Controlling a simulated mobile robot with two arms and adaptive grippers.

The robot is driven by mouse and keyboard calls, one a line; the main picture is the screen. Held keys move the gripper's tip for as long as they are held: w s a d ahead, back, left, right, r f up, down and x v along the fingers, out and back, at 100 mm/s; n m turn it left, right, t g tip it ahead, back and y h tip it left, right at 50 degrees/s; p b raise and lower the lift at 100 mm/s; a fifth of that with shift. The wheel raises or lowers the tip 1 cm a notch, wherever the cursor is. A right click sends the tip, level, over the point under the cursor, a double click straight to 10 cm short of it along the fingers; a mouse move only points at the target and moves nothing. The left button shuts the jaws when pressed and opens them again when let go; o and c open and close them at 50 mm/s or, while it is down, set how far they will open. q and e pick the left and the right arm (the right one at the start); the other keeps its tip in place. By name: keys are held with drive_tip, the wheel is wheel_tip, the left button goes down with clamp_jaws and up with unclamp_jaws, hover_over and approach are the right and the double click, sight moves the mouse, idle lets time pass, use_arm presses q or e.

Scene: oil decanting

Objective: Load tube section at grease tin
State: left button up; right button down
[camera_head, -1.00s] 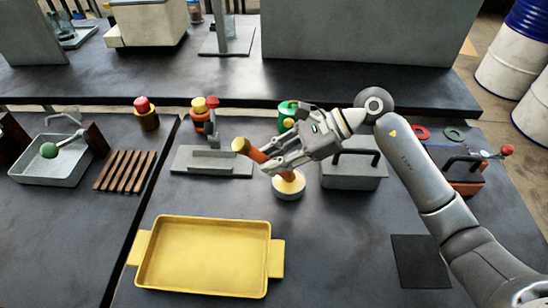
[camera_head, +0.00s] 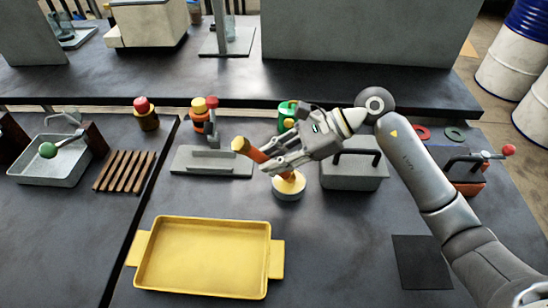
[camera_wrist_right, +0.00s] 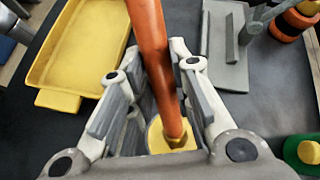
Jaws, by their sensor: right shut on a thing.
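My right gripper (camera_head: 274,163) is shut on an orange tube section (camera_head: 255,154), which tilts with its yellow upper end (camera_head: 241,145) up and to the left. The grease tin (camera_head: 288,193), a small round tin with yellow content, stands on the table just below the gripper. In the right wrist view the orange tube (camera_wrist_right: 152,62) runs between the fingers. Its lower end overlaps the yellow of the tin (camera_wrist_right: 156,137); I cannot tell how deep it sits. My left gripper is not in view.
A yellow tray (camera_head: 205,257) lies in front at left. A grey lidded box (camera_head: 354,171) stands close at right of the tin. A grey plate stand (camera_head: 212,163) is behind left. A dark mat (camera_head: 420,262) lies front right. The table between tray and mat is clear.

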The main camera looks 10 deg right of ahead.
drive_tip(key=shift+s+f, duration=0.1)
drive_tip(key=shift+f, duration=0.1)
drive_tip(key=shift+r+p, duration=1.3)
drive_tip(key=shift+r, duration=2.35)
